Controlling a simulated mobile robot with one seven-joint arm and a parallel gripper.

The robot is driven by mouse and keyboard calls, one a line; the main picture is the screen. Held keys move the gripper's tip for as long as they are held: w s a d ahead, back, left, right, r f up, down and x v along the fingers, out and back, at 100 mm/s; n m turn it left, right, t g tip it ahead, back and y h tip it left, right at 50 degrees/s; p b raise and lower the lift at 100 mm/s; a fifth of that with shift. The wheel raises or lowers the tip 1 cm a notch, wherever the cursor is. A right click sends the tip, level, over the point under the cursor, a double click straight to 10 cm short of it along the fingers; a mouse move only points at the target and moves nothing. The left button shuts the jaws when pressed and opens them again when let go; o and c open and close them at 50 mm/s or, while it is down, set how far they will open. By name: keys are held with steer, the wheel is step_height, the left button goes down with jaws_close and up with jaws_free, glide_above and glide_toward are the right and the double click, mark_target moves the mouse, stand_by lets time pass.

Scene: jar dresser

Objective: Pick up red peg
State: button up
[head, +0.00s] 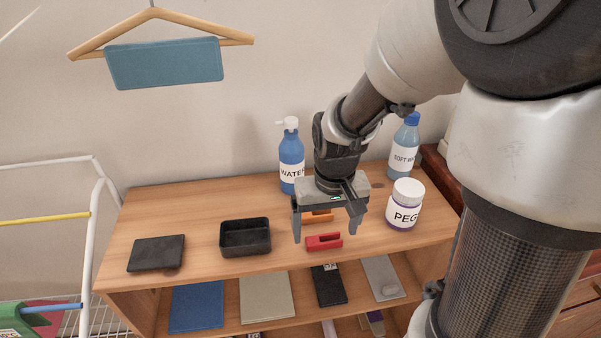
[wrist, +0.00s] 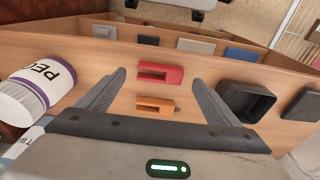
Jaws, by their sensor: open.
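The red peg (head: 324,242) lies on the wooden dresser top near its front edge. It also shows in the wrist view (wrist: 161,74), a little beyond the fingertips and between their lines. An orange peg (head: 318,216) lies behind it, under my gripper; in the wrist view the orange peg (wrist: 155,104) is between the fingers. My gripper (head: 326,232) is open and empty above the dresser top, its fingers spread to either side of the pegs. The fingers also show in the wrist view (wrist: 160,78). I see no contact with the red peg.
A white peg jar (head: 404,206) stands to the right, a blue water bottle (head: 291,160) and a softener bottle (head: 404,150) behind. An open black box (head: 245,238) and a flat black item (head: 156,254) are left. The dresser top (head: 200,220) between them is bare.

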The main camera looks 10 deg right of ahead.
steer(key=f, duration=0.2)
steer(key=shift+w+f, duration=0.2)
steer(key=shift+f, duration=0.1)
steer(key=c, duration=1.1)
step_height(320, 180, up, 10)
steer(key=p, duration=0.2)
steer(key=w+p, duration=0.1)
steer(key=p, duration=0.3)
steer(key=w+p, duration=0.2)
steer(key=p, duration=0.2)
steer(key=w+p, duration=0.2)
steer(key=p, duration=0.2)
steer(key=shift+w+r, duration=0.2)
steer(key=shift+r, duration=0.15)
